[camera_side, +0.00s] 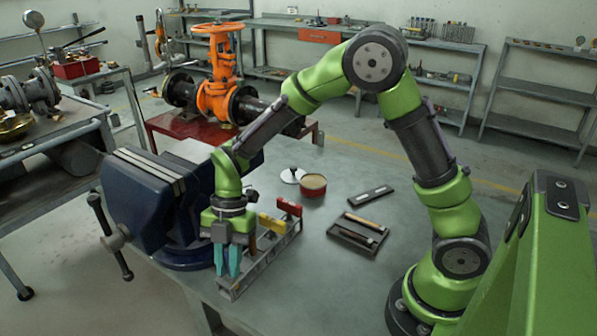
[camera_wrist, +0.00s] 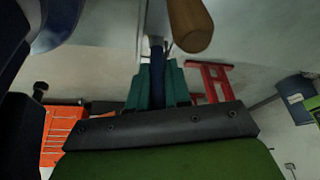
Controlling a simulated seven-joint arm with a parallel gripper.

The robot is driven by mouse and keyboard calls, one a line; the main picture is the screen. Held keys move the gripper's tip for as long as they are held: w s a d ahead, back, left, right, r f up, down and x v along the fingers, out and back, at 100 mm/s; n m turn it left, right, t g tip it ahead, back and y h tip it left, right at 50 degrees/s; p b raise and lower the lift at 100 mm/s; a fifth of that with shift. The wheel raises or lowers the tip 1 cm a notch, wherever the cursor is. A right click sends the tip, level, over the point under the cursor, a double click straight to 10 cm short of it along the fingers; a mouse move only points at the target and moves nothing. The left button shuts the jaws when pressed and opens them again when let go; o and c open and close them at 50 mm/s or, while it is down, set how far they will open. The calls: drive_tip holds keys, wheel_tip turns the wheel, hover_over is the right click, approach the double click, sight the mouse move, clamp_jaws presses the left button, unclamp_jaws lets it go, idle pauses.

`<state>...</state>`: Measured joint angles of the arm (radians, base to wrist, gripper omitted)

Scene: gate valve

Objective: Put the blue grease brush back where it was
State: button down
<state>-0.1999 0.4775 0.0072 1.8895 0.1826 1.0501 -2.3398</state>
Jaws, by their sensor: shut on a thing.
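My gripper (camera_side: 228,262) points down at the near left end of the grey tool rack (camera_side: 284,248). In the wrist view its teal fingers (camera_wrist: 157,88) are closed on a dark blue handle, which I take for the blue grease brush (camera_wrist: 157,62). The brush is mostly hidden between the fingers, and I cannot make it out in the side view. I cannot tell whether its lower end sits in the rack or hangs free beside it. A yellow-handled tool (camera_side: 271,223) and a red-handled tool (camera_side: 289,207) stand in the rack.
A blue bench vise (camera_side: 150,205) stands close left of my gripper. A red tin (camera_side: 313,187), a white lid (camera_side: 292,175), a flat dark piece (camera_side: 371,195) and an open tray (camera_side: 345,236) lie to the right. A wooden handle (camera_wrist: 190,25) shows near the fingers.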

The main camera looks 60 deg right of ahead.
drive_tip(key=shift+f, duration=0.2)
drive_tip(key=c, duration=1.1)
unclamp_jaws()
drive_tip(key=shift+o, duration=0.2)
drive_tip(key=shift+r, duration=0.1)
drive_tip(key=v, duration=1.1)
drive_tip(key=s+d+r+m+t, duration=0.2)
drive_tip(key=s+m, duration=0.3)
drive_tip(key=m, duration=0.4)
drive_tip(key=s+d+r+m+t+h, duration=0.1)
drive_tip(key=s+d+r+m+t, duration=0.2)
drive_tip(key=m, duration=0.5)
drive_tip(key=s+d+r+m+t, duration=0.3)
drive_tip(key=s+m, duration=0.3)
drive_tip(key=m, duration=0.3)
drive_tip(key=shift+s+r+m+t+h, duration=0.15)
drive_tip(key=shift+s+m+t+h, duration=0.15)
drive_tip(key=shift+s+t+h, duration=0.1)
